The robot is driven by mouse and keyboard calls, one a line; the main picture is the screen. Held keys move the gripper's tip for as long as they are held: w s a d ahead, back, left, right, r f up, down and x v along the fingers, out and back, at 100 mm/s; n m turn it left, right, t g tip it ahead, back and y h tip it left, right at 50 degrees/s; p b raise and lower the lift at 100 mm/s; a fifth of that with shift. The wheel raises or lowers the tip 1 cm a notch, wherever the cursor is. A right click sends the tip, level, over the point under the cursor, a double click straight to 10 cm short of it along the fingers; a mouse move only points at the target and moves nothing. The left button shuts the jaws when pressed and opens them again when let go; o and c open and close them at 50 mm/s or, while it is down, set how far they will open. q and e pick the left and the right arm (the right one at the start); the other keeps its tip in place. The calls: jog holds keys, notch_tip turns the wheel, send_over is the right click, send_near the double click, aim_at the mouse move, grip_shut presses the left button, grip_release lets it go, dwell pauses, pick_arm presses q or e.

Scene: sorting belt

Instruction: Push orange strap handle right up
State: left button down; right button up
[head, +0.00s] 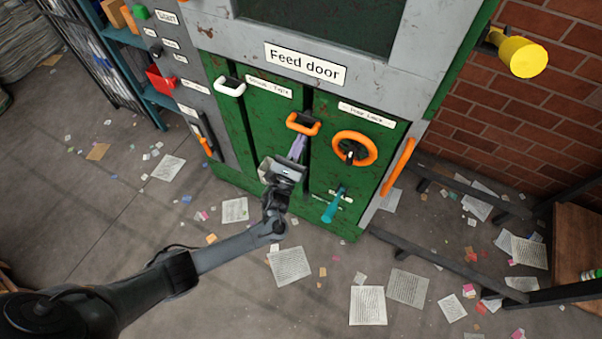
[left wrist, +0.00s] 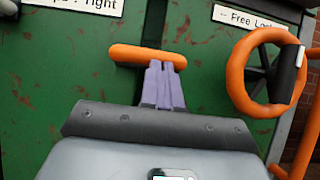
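The orange strap handle (head: 303,124) is a short bar on the green door panel, below the "Feed door" sign. In the left wrist view the handle (left wrist: 128,54) lies level across the upper middle. My left gripper (head: 299,146) comes from below, its pale purple fingers pointing up at the handle. In the left wrist view the fingers of the left gripper (left wrist: 162,68) are close together, with tips overlapping the handle's lower edge right of its middle. Nothing shows between them. I cannot tell whether they touch the handle. My right gripper is not in view.
An orange wheel (head: 354,149) sits right of the handle, with a teal lever (head: 334,205) below it. A white handle (head: 229,86) is to the left. An orange vertical handle (head: 398,167) is on the right edge. Papers litter the floor.

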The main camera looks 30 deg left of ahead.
pick_arm(q)
jog(key=shift+w+r+p, duration=0.1)
jog(key=shift+r+p, duration=1.45)
jog(key=shift+r, duration=0.8)
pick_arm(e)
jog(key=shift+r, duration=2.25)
pick_arm(q)
jog(key=shift+f, duration=0.1)
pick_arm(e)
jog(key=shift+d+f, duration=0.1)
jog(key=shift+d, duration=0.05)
pick_arm(q)
jog(key=w+f+b+v, duration=0.1)
jog(key=f+b+v, duration=0.1)
jog(key=v, duration=1.1)
jog(key=shift+w, duration=0.2)
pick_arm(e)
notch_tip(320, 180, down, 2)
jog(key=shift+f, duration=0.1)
pick_arm(q)
jog(key=shift+a+f, duration=0.1)
jog(key=shift+f, duration=0.1)
jog(key=shift+s, duration=0.1)
